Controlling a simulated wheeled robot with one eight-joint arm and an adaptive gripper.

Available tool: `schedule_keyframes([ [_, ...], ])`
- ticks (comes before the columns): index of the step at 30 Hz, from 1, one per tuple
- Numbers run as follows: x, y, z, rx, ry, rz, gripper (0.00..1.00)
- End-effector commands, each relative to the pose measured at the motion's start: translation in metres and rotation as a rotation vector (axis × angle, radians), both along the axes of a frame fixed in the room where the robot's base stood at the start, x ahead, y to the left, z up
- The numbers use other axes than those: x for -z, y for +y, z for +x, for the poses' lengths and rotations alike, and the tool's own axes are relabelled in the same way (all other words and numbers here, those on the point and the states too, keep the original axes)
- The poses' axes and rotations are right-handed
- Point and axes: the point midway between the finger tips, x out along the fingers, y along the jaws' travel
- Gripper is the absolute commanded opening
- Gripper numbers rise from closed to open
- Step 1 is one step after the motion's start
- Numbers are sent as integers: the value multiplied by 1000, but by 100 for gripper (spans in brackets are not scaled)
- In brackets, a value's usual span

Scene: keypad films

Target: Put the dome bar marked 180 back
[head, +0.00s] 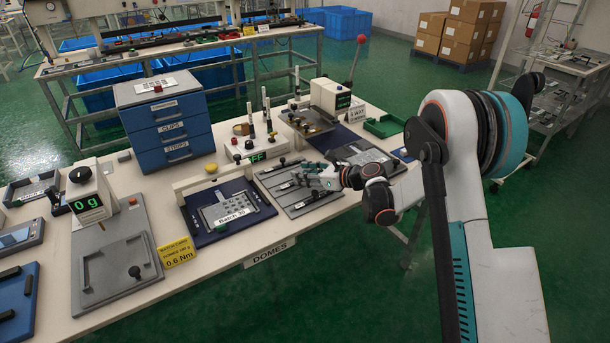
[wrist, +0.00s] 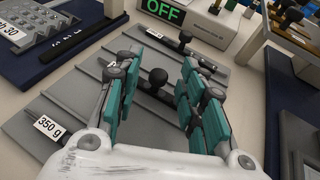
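The grey dome bar rack (head: 268,180) stands on the bench above the DOMES sign, and it fills the middle of the wrist view (wrist: 75,88). My gripper (head: 308,178) is low over the rack. In the wrist view my gripper (wrist: 160,92) is open, with its teal fingers on either side of a black knob (wrist: 157,77) on the middle bar; contact cannot be told. A farther bar has another black knob (wrist: 185,38). The near bar carries a 350 g label (wrist: 47,127). I cannot read a 180 label in either view; fingers and palm hide parts of the bars.
Left of the rack is the Batch 30 fixture (head: 187,215) with its raised crossbar. Behind it is a control box showing OFF (head: 257,157). The scale (head: 88,204) reads 0 g at the left. A blue drawer unit (head: 133,122) stands behind. A dark blue mat (wrist: 275,100) lies right.

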Motion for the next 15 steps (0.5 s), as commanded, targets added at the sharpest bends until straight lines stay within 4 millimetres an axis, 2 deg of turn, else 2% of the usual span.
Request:
schedule_keyframes([
  [5, -11, -21, -12, 4, 1, 0, 37],
  [15, -34, -74, -47, 4, 1, 0, 37],
])
